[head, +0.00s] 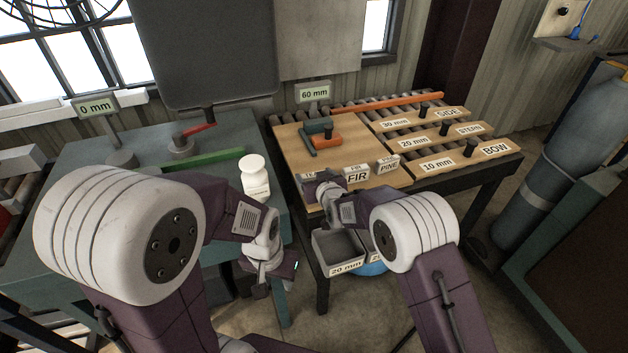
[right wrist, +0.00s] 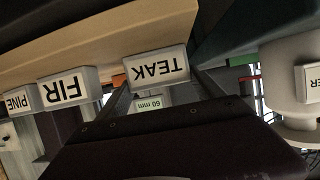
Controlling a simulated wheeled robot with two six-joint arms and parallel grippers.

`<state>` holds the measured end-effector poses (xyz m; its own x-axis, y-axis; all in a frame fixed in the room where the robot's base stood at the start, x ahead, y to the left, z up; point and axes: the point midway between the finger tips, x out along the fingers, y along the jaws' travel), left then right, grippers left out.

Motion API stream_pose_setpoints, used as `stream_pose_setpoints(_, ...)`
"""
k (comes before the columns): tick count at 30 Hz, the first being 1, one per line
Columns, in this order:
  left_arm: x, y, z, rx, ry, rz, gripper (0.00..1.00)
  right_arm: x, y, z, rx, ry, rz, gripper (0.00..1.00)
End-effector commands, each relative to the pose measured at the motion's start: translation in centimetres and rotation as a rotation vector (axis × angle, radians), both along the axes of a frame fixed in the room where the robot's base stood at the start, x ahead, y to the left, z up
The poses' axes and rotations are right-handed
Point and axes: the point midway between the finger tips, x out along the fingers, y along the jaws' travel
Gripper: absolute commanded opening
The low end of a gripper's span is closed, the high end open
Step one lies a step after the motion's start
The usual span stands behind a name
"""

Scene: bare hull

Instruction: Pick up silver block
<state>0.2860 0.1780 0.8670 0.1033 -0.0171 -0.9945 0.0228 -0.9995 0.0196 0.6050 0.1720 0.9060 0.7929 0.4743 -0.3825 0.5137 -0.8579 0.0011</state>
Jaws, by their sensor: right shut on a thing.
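A small silver-grey block with a TEAK label (right wrist: 157,68) sits between the two fingers of my right gripper (right wrist: 163,80), at the edge of the wooden board in the right wrist view. My right gripper (head: 318,186) is shut on it. In the head view my gripper mostly hides this block. Similar grey blocks labelled FIR (head: 357,178) and PINE (head: 388,164) stand to its right on the board. My left gripper (head: 287,268) hangs low in front of the green-grey table; its finger opening is unclear.
Labelled planks (head: 455,155) lie to the right. A white bottle (head: 255,177) stands on the left table (head: 130,175). Grey bins (head: 338,250) sit below the board's front edge.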

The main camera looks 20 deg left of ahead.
Motion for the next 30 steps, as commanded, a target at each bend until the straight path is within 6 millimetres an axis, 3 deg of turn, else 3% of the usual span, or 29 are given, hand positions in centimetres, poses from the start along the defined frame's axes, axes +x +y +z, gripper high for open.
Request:
stream_pose_setpoints(5,0.0,0.0,0.1,0.0,0.0,0.0,0.36,0.0,0.0,0.8,0.002,-0.002,0.0,0.27)
stream_pose_setpoints(15,0.0,0.0,0.8,0.0,0.0,0.0,0.36,0.0,0.0,8.6,0.004,-0.004,0.001,0.27)
stream_pose_setpoints(23,0.0,0.0,1.1,0.0,0.0,0.0,0.36,0.0,0.0,10.3,0.002,0.0,0.001,0.27)
stream_pose_setpoints(26,0.0,0.0,2.6,0.0,0.0,0.0,0.36,0.0,0.0,11.7,0.002,-0.001,0.001,0.27)
stream_pose_setpoints(30,0.0,0.0,5.9,0.0,0.0,0.0,0.36,0.0,0.0,15.0,0.002,-0.001,0.001,0.27)
